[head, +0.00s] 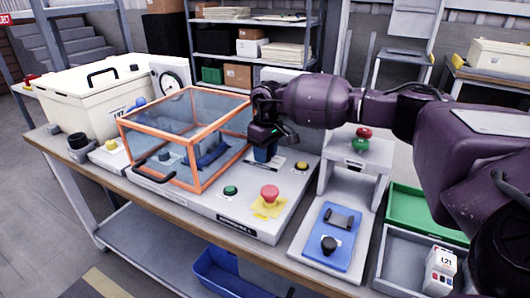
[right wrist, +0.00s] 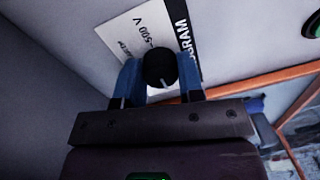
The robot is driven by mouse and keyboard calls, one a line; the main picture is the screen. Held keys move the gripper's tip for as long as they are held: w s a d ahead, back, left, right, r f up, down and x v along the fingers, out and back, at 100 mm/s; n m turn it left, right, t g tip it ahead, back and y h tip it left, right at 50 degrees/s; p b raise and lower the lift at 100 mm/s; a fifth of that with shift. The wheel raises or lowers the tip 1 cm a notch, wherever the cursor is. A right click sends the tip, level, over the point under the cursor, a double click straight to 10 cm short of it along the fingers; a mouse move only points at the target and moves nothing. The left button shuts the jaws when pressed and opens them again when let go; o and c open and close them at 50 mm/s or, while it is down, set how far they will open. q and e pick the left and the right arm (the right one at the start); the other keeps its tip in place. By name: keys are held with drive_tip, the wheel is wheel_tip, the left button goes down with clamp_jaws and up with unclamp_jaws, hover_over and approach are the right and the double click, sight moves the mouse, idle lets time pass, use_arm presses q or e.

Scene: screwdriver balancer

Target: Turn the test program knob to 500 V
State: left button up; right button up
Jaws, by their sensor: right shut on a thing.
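The test program knob (right wrist: 159,66) is black and round in the right wrist view, with a thin pale mark on its lower part. It sits in front of a white label (right wrist: 135,35) on which "500 V" and part of "PROGRAM" can be read. My right gripper (head: 265,155) points down at the console, beside the orange-framed guard. Its two blue fingers are on either side of the knob and shut on it. In the head view the knob is hidden by the gripper. My left gripper is in neither view.
The orange-framed clear guard (head: 196,187) stands close left of my right gripper. A red mushroom button (head: 269,192) and a green button (head: 231,190) are on the console front. A grey stand (head: 352,160) and blue plate (head: 343,218) are to the right.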

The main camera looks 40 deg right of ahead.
drive_tip(key=shift+m, duration=0.3)
drive_tip(key=m, duration=0.4)
drive_tip(key=shift+r+m, duration=0.1)
drive_tip(key=shift+m, duration=0.2)
drive_tip(key=m, duration=0.4)
drive_tip(key=shift+t+p, duration=0.3)
drive_tip(key=shift+p, duration=0.1)
drive_tip(key=m+p, duration=0.1)
drive_tip(key=m, duration=0.4)
drive_tip(key=shift+r+m, duration=0.1)
drive_tip(key=shift+m, duration=0.3)
drive_tip(key=shift+m+h+p, duration=0.3)
drive_tip(key=shift+m, duration=1.4)
drive_tip(key=o, duration=0.9)
drive_tip(key=shift+o, duration=0.2)
